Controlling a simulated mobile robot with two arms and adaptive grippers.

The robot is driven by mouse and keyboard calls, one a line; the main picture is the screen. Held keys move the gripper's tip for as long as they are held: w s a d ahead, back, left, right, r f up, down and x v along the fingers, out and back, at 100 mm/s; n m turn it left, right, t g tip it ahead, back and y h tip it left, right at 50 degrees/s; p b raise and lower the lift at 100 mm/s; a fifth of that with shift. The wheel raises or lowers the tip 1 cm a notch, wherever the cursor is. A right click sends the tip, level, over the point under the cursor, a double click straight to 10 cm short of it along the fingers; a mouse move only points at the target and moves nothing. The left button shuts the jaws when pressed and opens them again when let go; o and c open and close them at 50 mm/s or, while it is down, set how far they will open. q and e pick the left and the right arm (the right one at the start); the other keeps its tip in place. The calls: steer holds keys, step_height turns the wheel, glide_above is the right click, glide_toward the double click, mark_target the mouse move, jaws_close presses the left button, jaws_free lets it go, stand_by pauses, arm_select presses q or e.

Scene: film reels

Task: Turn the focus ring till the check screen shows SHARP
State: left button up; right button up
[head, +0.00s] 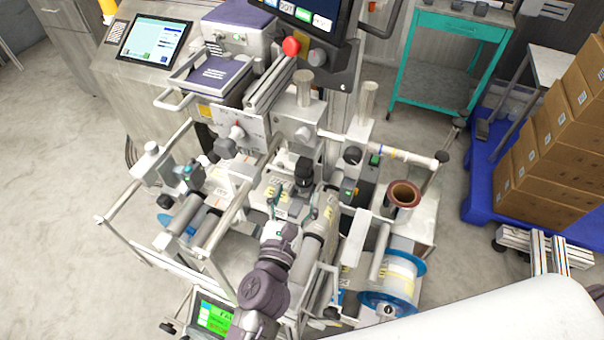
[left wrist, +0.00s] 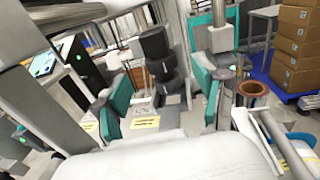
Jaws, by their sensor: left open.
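A black stepped cylinder (head: 303,172), which looks like the focus ring part, stands upright on the machine's middle. In the left wrist view the black cylinder (left wrist: 157,58) rises ahead, between the teal finger pads of my left gripper (left wrist: 160,98). The pads stand wide apart, with visible gaps to the cylinder. In the head view my left gripper (head: 284,200) is just in front of the cylinder, partly hidden by its own wrist. A small green-lit screen (head: 215,318) shows at the bottom edge; its text is partly cut off and I cannot read SHARP on it. My right gripper is out of view.
A tablet screen (head: 155,42) and a dark monitor with a red button (head: 291,46) stand behind. Metal rails (head: 128,232) flank the machine on the left. A blue-rimmed reel (head: 392,283) and a copper-coloured cup (head: 403,194) are at the right. Boxes (head: 550,140) sit farther right.

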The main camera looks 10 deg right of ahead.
mark_target(300, 180)
arm_select(q)
steer(key=x, duration=0.4)
steer(key=shift+w, duration=0.1)
steer(key=shift+w+d, duration=0.2)
steer(key=shift+w, duration=0.2)
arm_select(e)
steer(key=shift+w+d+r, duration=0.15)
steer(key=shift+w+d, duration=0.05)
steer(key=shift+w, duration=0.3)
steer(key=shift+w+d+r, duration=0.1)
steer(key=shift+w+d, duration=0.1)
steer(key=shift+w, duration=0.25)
arm_select(q)
steer(key=c, duration=1.1)
steer(key=shift+r+m+h+p, duration=0.3)
steer(key=shift+m+h+p, duration=0.1)
steer(key=shift+p, duration=0.7)
steer(key=shift+c, duration=0.2)
steer(key=shift+a+f+m+g+h+p, duration=0.1)
steer(key=shift+f+m+g+h+p, duration=0.2)
steer(key=shift+g+h, duration=0.2)
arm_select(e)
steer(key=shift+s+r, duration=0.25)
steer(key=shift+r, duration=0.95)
arm_select(q)
steer(key=o, duration=1.1)
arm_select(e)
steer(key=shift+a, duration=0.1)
